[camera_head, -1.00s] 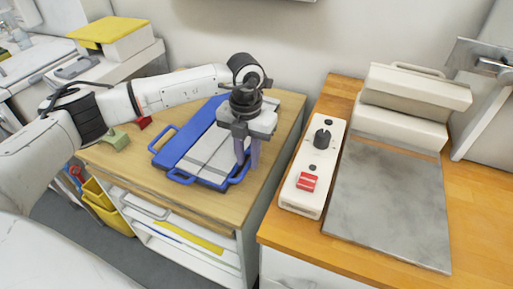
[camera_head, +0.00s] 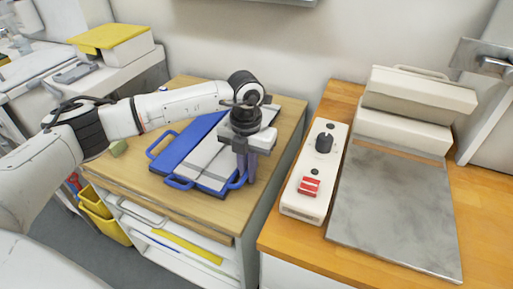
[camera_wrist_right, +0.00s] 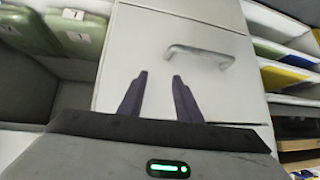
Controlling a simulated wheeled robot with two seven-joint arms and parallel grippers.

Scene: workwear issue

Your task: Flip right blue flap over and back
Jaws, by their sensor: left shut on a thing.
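A blue folding board (camera_head: 188,148) with loop handles lies on the wooden table top, with a light grey folded cloth (camera_head: 207,165) on it. My left gripper (camera_head: 246,178) points down at the board's right side and is shut on the right blue flap (camera_head: 237,184) near its front handle. The gripper and wrist hide much of that flap, so its exact angle cannot be told. My right gripper (camera_wrist_right: 158,90) is open and empty in the right wrist view, in front of a white drawer front.
A white control box (camera_head: 316,172) with a black knob and red switch stands on the right counter, beside a grey metal plate (camera_head: 395,205). The right wrist view shows a drawer handle (camera_wrist_right: 200,54) and shelves.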

